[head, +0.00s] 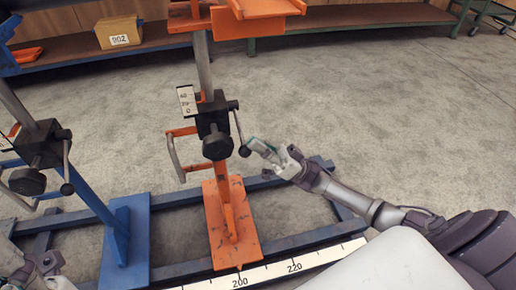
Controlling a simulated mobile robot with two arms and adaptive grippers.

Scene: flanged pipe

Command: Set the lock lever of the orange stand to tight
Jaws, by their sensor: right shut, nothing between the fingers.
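The orange stand (216,225) stands upright in the middle of the head view, with a black clamp block (212,118) on its post. A thin lock lever (239,127) hangs down steeply on the right side of the block and ends in a dark ball knob (244,151). My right gripper (257,147) is shut and empty, with its fingertips just right of the knob. I cannot tell whether they touch it. My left gripper (38,270) is partly in view at the bottom left corner, away from the orange stand; its fingers are unclear.
A blue stand (122,240) with a similar clamp and lever is at the left. A blue floor frame (290,243) and a numbered white scale (270,270) run along the base. Open floor lies behind and right.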

